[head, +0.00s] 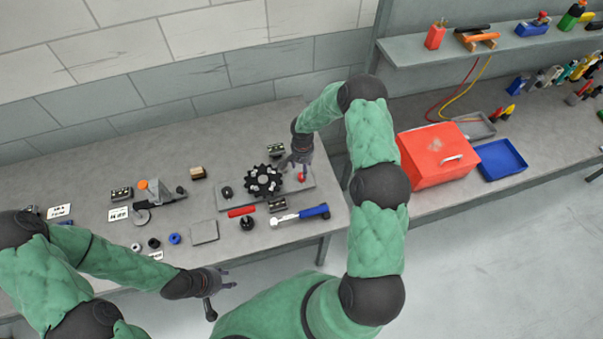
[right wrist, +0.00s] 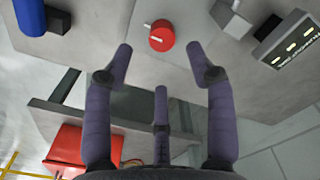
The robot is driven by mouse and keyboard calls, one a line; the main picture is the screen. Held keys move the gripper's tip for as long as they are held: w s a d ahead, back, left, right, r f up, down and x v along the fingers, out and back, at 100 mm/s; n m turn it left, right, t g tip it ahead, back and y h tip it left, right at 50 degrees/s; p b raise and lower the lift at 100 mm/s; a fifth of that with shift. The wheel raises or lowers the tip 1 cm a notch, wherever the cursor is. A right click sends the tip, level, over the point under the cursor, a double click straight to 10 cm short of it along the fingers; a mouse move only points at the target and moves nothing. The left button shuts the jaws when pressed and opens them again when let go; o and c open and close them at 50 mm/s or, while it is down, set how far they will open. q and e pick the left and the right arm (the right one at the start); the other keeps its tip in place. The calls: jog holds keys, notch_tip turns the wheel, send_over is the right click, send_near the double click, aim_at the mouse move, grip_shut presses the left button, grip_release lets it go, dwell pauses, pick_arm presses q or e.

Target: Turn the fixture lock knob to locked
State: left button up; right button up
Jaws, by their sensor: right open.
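The fixture lock knob is a red round knob with a white line on its top; it shows in the right wrist view (right wrist: 161,36) and, small, in the head view (head: 302,177). It sits near the right end of a grey fixture plate (head: 236,199). My right gripper (right wrist: 152,75) is open and empty, its fingers spread close to the knob without touching it. In the head view this gripper (head: 294,163) hangs just above and left of the knob. My left gripper (head: 222,284) is off the table's front edge, away from the fixture; its fingers look apart and empty.
A black toothed part (head: 263,180) stands on the plate left of the knob. A red toolbox (head: 436,156) and a blue tray (head: 501,159) stand on the bench at the right.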

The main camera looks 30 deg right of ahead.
jog(key=shift+w+f+p, duration=0.2)
jog(key=shift+f+p, duration=0.25)
jog(key=shift+f, duration=3.05)
grip_shut()
